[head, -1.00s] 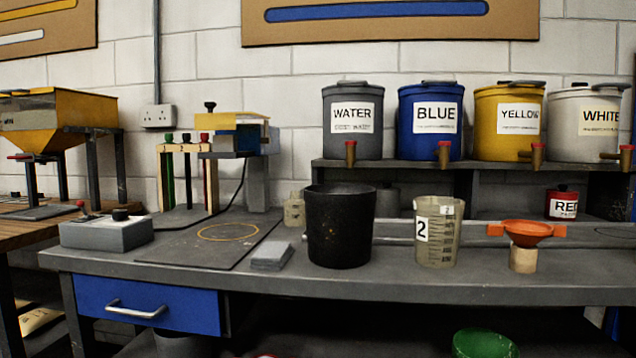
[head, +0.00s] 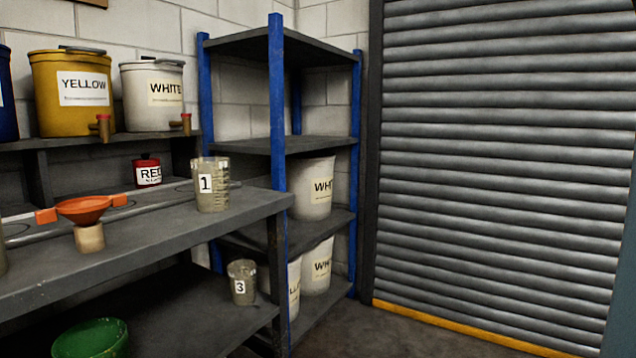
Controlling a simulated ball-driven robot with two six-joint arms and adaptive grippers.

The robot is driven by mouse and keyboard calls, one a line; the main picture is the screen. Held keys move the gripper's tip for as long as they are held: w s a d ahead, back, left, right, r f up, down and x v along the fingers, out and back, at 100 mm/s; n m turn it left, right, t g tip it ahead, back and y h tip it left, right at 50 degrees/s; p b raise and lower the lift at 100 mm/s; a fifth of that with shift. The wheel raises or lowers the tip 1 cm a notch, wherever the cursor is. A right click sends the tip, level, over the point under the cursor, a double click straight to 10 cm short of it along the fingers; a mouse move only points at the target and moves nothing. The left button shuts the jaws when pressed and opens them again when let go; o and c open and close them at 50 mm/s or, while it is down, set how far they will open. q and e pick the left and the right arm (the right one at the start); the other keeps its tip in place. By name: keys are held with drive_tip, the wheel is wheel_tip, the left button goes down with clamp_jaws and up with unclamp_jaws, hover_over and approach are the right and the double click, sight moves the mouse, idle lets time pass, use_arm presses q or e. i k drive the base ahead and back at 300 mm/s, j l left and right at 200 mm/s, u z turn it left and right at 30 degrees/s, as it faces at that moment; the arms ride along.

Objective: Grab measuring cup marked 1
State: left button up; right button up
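The measuring cup marked 1 (head: 212,190) is a clear, slightly tinted cup with a white label. It stands upright near the right end of the grey bench top (head: 150,232). Another measuring cup, marked 3 (head: 242,284), stands on the lower shelf of the bench. Neither of my grippers shows in the head view, so I cannot see their state.
An orange funnel (head: 84,208) on a pale block and a red tin (head: 147,172) are on the bench. A green bowl (head: 92,340) is below. A blue-post shelf (head: 277,150) with white buckets stands right of the bench, beside a roller shutter (head: 500,170). Some floor (head: 400,335) is clear.

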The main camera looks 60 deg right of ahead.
sight(211, 175)
drive_tip(key=z, duration=1.15)
drive_tip(key=u, duration=0.4)
drive_tip(key=i+l+u, duration=0.1)
drive_tip(key=u, duration=0.4)
drive_tip(key=l+u, duration=0.45)
drive_tip(key=i+l+u, duration=0.1)
drive_tip(key=u, duration=0.4)
drive_tip(key=l, duration=0.1)
